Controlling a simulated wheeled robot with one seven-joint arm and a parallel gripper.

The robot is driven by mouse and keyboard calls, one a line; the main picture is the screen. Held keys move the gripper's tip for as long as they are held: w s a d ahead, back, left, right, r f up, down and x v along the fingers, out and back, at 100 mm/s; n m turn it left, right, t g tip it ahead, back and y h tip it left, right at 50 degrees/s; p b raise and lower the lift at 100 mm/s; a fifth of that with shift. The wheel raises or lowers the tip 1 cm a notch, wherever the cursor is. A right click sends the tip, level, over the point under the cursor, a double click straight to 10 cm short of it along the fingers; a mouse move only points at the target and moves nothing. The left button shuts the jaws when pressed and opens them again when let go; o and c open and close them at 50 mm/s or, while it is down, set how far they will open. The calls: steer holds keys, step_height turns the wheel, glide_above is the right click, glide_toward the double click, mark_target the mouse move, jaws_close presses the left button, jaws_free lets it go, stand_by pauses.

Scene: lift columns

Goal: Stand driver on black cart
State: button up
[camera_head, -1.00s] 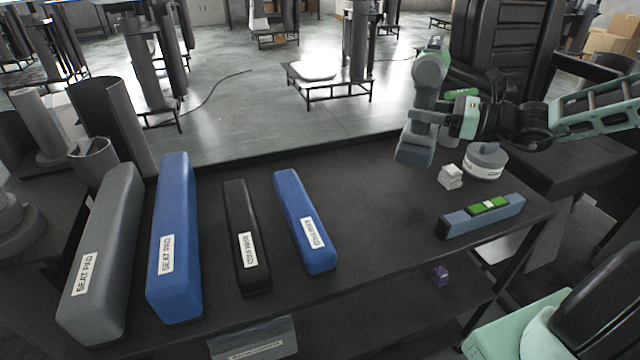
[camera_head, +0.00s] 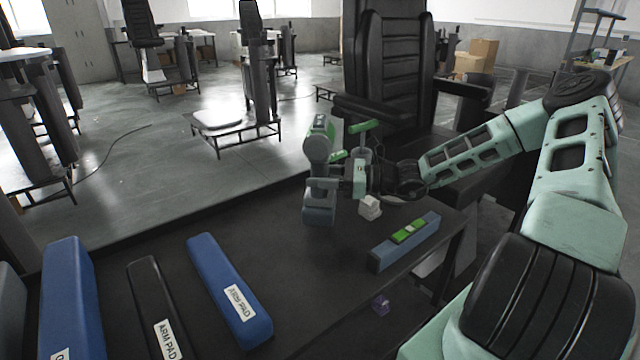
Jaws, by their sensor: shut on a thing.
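The driver (camera_head: 318,145) is grey with green accents and a wide block-like base (camera_head: 318,209). It is about upright, with its base down. My gripper (camera_head: 334,188) is shut on the driver's handle, coming in from the right. The base shows over the far edge area of a black-topped table with a lower shelf, apparently the black cart (camera_head: 300,260). I cannot tell whether the base touches the top. The jaws partly hide the handle.
A small white block (camera_head: 370,207) and a blue-grey level (camera_head: 404,241) with a green middle lie right of the driver. Blue pads (camera_head: 229,290) and a black pad (camera_head: 153,308) lie at the left. A black chair (camera_head: 395,65) stands behind. The top between pads and driver is clear.

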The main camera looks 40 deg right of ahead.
steer(key=shift+f, duration=0.75)
steer(key=o, duration=1.4)
steer(key=shift+f, duration=0.15)
steer(key=v, duration=1.2)
steer(key=shift+b, duration=0.35)
